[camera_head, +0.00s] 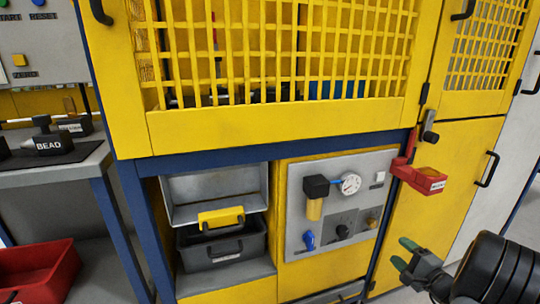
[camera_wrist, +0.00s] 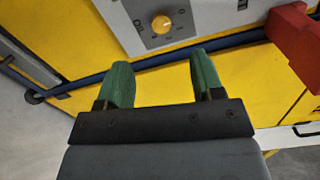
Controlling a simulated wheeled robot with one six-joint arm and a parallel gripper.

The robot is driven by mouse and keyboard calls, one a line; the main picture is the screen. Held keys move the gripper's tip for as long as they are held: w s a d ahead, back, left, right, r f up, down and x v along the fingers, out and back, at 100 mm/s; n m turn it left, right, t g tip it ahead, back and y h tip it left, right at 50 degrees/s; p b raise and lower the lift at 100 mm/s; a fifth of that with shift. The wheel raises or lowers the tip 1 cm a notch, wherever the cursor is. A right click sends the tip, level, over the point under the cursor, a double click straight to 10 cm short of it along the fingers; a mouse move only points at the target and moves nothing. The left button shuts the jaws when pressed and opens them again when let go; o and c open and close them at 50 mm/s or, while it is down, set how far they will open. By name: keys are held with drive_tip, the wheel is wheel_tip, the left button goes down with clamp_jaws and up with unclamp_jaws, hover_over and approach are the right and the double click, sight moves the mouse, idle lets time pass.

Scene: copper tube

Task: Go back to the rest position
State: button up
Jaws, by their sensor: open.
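My gripper (camera_head: 402,254) is at the lower right of the head view, in front of the yellow cabinet doors. Its two green fingers are apart, and nothing is between them. In the wrist view my gripper (camera_wrist: 158,82) also shows open and empty, with a yellow panel behind the fingers. No copper tube can be made out in either view.
A red lockout piece (camera_head: 422,178) hangs on the cabinet's corner, above my gripper; it also shows in the wrist view (camera_wrist: 294,42). A grey panel (camera_head: 340,205) with a gauge is to the left. An open toolbox (camera_head: 222,244) sits on a low shelf. A red bin (camera_head: 38,272) is at far left.

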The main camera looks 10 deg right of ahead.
drive_tip(key=s+a+r+n+g+y+p, duration=0.25)
drive_tip(key=a+r+n+g+p, duration=0.3)
drive_tip(key=a+r+p, duration=0.5)
drive_tip(key=s+a+r+n+g+y+p, duration=0.1)
drive_tip(key=a+r+n+g+y+p, duration=0.2)
drive_tip(key=a+r+n+g+p, duration=0.65)
drive_tip(key=s+a+r+n+h+p, duration=0.1)
drive_tip(key=s+a+r+h+p, duration=0.1)
drive_tip(key=r+p, duration=0.3)
drive_tip(key=s+a+r+n+h+p, duration=0.1)
drive_tip(key=s+a+r+h+p, duration=0.2)
drive_tip(key=r+p, duration=0.3)
drive_tip(key=s+a+r+t+h+p, duration=0.1)
drive_tip(key=s+a+r+h+p, duration=0.2)
drive_tip(key=r+p, duration=0.3)
wheel_tip(320, 180, up, 5)
drive_tip(key=shift+s+a+f+n+h, duration=0.1)
drive_tip(key=shift+s+a+n+h, duration=0.1)
drive_tip(key=shift+s+n+h, duration=0.4)
drive_tip(key=shift+w+m, duration=0.1)
drive_tip(key=shift+m, duration=0.2)
drive_tip(key=shift+c, duration=0.2)
